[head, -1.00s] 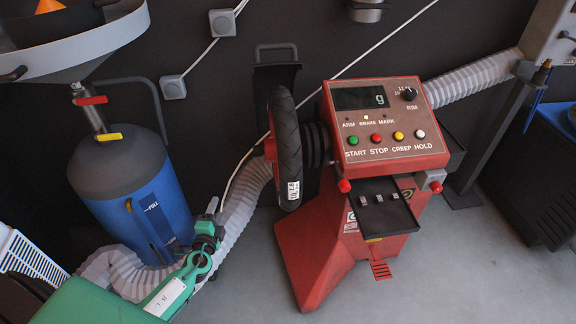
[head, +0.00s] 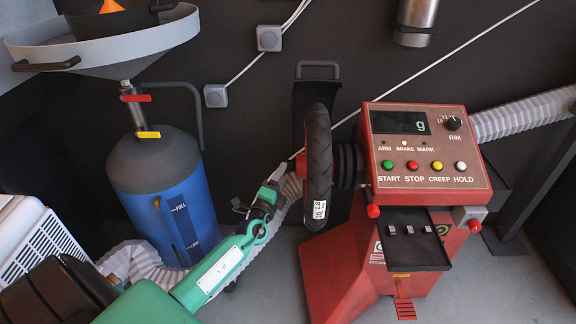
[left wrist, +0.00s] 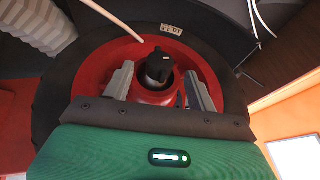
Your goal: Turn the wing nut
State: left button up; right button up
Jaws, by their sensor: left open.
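The wheel with its black tyre (head: 318,165) is mounted on the left side of the red balancer (head: 420,150). In the left wrist view its red disc (left wrist: 95,75) faces me, with a dark hub piece (left wrist: 158,68) at its centre, which looks like the wing nut. My left gripper (head: 276,188) is open just left of the wheel. In the left wrist view the grey fingers of this gripper (left wrist: 160,85) stand on either side of the dark piece, apart from it as far as I can tell. In the head view the nut is hidden. My right gripper is not in view.
A blue tank (head: 165,195) with a wide grey bowl (head: 120,50) stands at the left. A pale corrugated hose (head: 140,262) runs along the floor behind my left arm. A small tray (head: 410,245) sits on the balancer's front. The floor at the lower right is clear.

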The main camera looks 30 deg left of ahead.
aim_at(289, 166)
pick_arm(q)
jog(key=shift+x, duration=2.45)
jog(key=shift+c, duration=0.5)
